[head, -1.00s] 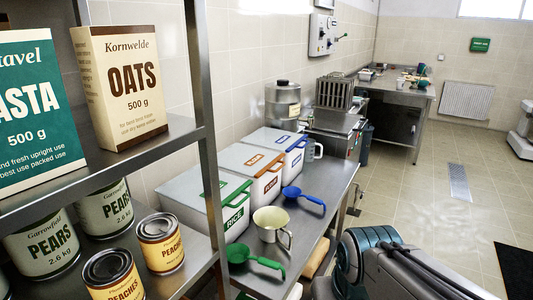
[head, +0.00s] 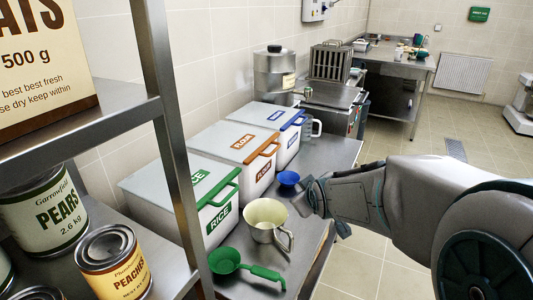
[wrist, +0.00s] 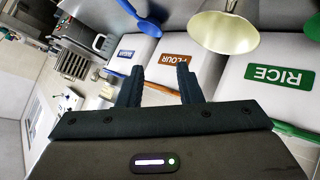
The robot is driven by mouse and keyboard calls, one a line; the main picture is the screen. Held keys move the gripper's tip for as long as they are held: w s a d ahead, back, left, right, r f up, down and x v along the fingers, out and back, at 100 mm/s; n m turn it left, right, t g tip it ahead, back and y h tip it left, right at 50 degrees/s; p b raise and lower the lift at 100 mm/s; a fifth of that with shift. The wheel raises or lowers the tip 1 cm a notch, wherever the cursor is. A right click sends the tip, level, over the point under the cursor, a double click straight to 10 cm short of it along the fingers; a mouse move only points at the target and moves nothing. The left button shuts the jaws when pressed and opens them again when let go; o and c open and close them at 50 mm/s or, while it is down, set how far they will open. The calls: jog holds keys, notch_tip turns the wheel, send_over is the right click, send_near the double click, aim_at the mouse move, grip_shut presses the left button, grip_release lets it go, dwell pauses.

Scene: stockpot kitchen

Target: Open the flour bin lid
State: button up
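The flour bin (head: 262,172) is a white box with an orange label and an orange handle (head: 266,148) on its front edge. Its lid (head: 238,138) is shut. It stands between the rice bin (head: 215,215) with green trim and a blue-trimmed bin (head: 290,142). My gripper (head: 312,195) is in front of the flour bin, to its right, apart from it. In the wrist view my gripper (wrist: 158,82) shows two spread fingers with nothing held. The flour label (wrist: 179,61) and part of the orange handle (wrist: 160,89) appear beyond and between the fingers.
A shelf post (head: 172,130) stands at left, with cans and boxes. A steel urn (head: 275,75) stands behind the bins.

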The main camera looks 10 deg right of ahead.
jog(key=w+f+n+t+b, duration=0.3)
jog(key=w+n+t+b, duration=0.15)
jog(key=w, duration=0.45)
jog(key=n+t+y+b, duration=0.3)
jog(key=n+t+y, duration=0.1)
jog(key=n, duration=0.4)
send_near(276, 148)
jog(key=w, duration=0.3)
jog(key=w+a+p, duration=0.1)
jog(key=w, duration=0.6)
jog(key=shift+a+r, duration=0.2)
jog(key=shift+a, duration=0.2)
grip_shut()
